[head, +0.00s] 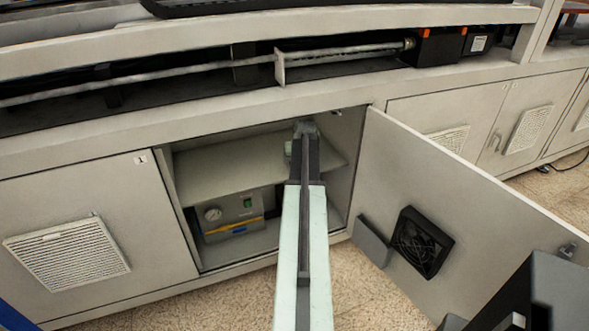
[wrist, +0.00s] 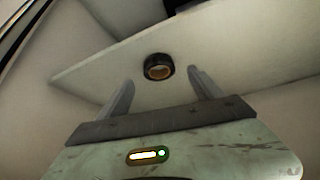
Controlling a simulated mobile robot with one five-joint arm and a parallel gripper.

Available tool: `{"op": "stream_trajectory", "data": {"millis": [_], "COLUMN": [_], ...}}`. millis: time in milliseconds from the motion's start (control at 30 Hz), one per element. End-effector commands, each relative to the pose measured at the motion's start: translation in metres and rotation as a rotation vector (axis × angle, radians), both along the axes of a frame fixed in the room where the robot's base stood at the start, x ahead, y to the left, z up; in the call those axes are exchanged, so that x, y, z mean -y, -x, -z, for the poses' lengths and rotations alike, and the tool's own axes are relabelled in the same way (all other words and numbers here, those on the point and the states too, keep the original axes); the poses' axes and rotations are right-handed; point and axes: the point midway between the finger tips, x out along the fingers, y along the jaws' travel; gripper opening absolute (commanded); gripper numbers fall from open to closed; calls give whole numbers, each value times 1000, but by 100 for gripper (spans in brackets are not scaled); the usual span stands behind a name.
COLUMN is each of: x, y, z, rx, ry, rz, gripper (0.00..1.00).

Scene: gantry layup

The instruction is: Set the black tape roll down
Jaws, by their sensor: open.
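The black tape roll (wrist: 158,67) sits on the cabinet's inner shelf (wrist: 95,74) in the wrist view, showing a brown core. My gripper (wrist: 160,80) is open, with one finger on each side of the roll and a visible gap to it. In the head view my gripper (head: 304,126) reaches into the open cabinet over the shelf (head: 225,160). The roll is hidden there behind my arm.
The cabinet door (head: 450,200) stands open to the right, with a black fan (head: 421,242) on its inside. A grey unit with a gauge (head: 230,215) stands below the shelf. The shelf's left part is bare. A closed vented door (head: 75,240) is at left.

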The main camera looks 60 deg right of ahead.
Motion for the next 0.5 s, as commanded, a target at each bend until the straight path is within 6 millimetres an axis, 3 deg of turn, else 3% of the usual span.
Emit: {"op": "stream_trajectory", "data": {"millis": [33,133,400,500], "x": [5,13,15,15], "y": [-4,-11,-13,-13], "z": [16,32,31,31], "rx": [0,0,0,0], "ry": [0,0,0,0], "rz": [0,0,1,1], "gripper": [76,76,76,48]}}
